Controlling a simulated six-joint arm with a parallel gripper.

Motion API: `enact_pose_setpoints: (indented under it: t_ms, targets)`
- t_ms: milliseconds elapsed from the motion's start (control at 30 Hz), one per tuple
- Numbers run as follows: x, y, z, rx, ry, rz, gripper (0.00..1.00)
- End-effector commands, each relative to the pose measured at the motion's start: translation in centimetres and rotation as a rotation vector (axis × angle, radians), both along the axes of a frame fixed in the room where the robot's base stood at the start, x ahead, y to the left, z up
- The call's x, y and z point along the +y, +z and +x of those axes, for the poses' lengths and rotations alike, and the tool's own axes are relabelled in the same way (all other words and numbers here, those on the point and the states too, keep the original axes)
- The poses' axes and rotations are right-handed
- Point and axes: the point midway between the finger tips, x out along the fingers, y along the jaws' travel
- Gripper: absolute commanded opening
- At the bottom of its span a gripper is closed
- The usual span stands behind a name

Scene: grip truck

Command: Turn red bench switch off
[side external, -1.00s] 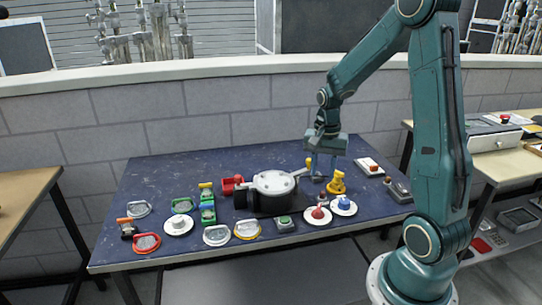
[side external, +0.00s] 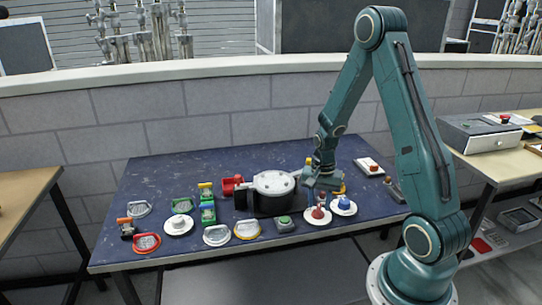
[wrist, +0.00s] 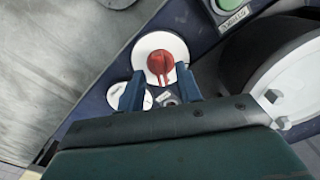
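The red switch (side external: 318,213) is a red knob on a round white base, near the front right of the blue bench. In the wrist view the red knob (wrist: 160,63) lies just beyond my fingertips, roughly centred between them, with pale lines along it. My gripper (wrist: 160,88) is open and empty, one finger on each side, pointing down. In the side view my gripper (side external: 320,193) hangs close above the red switch and hides part of what is behind it. I cannot tell whether the fingers touch the knob.
A blue knob on a white base (side external: 343,206) stands close to the right of the red one. A grey box with a green button (side external: 285,223) is to the left. A silver-lidded round pot (side external: 272,183) stands behind left. A white block with a red button (side external: 368,166) lies behind right.

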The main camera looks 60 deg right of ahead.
Motion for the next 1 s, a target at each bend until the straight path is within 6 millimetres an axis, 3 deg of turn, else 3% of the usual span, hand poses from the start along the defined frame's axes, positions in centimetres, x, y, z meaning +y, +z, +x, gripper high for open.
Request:
enact_pose_setpoints:
  t_ms: [200, 567, 600, 767, 1000]
  targets:
    - [0.0, -1.4, 0.0, 0.000, 0.000, 0.000, 0.35]
    - [0.0, -1.7, 0.0, 0.000, 0.000, 0.000, 0.35]
    - [0.0, -1.7, 0.0, 0.000, 0.000, 0.000, 0.33]
    - [0.0, -1.7, 0.0, 0.000, 0.000, 0.000, 0.01]
    - [0.0, -1.7, 0.0, 0.000, 0.004, 0.000, 0.00]
